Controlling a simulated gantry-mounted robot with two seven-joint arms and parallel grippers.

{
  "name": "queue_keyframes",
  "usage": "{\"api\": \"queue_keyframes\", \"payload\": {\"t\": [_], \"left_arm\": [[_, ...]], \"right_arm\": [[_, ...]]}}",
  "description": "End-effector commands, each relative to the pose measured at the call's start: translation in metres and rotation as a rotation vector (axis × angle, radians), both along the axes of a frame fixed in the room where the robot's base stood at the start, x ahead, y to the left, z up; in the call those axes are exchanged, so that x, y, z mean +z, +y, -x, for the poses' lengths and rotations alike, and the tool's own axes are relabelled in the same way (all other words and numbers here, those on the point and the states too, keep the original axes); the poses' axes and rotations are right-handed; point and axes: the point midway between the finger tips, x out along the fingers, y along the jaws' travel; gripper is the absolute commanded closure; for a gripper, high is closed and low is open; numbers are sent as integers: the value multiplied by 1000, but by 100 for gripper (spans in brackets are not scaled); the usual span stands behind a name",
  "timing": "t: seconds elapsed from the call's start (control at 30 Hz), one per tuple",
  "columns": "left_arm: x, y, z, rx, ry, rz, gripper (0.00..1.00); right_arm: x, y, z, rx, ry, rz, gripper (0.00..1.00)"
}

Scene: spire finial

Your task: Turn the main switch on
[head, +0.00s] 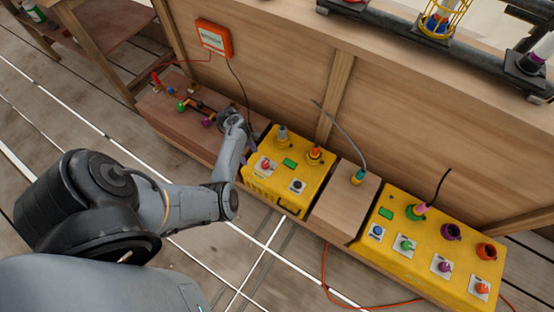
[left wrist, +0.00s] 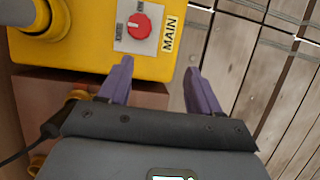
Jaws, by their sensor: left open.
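The main switch is a red round knob (left wrist: 139,27) on a pale plate, beside a "MAIN" label on a yellow box (left wrist: 90,55) in the left wrist view. In the head view, the red knob (head: 265,165) sits on the left part of the middle yellow box (head: 285,188). My left gripper (left wrist: 158,66) is open, with two purple fingers apart and nothing between them. Its fingertips appear close to the box's edge, short of the knob. In the head view, the left gripper (head: 249,156) is at the box's left side, partly hidden by my arm. My right gripper is not in view.

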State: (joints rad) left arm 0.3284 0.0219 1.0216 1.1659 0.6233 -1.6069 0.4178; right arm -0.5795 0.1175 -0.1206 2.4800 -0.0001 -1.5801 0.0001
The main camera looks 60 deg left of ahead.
Motion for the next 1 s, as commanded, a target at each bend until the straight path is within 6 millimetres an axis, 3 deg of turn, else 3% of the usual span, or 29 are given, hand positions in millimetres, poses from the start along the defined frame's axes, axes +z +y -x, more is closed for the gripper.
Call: {"api": "queue_keyframes", "payload": {"t": [0.03, 0.1, 0.23, 0.7, 1.0], "left_arm": [[14, -1, -13, 1, -22, 1, 36], [22, -1, -25, -1, -40, 1, 36], [22, -4, -36, -2, -59, 2, 36], [-44, -28, -47, -4, -60, 0, 36], [-68, -37, -52, -3, -60, -1, 36]], "right_arm": [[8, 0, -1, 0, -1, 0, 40], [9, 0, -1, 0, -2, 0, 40], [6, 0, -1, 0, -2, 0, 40], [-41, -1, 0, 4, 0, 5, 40], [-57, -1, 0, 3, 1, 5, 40]]}}
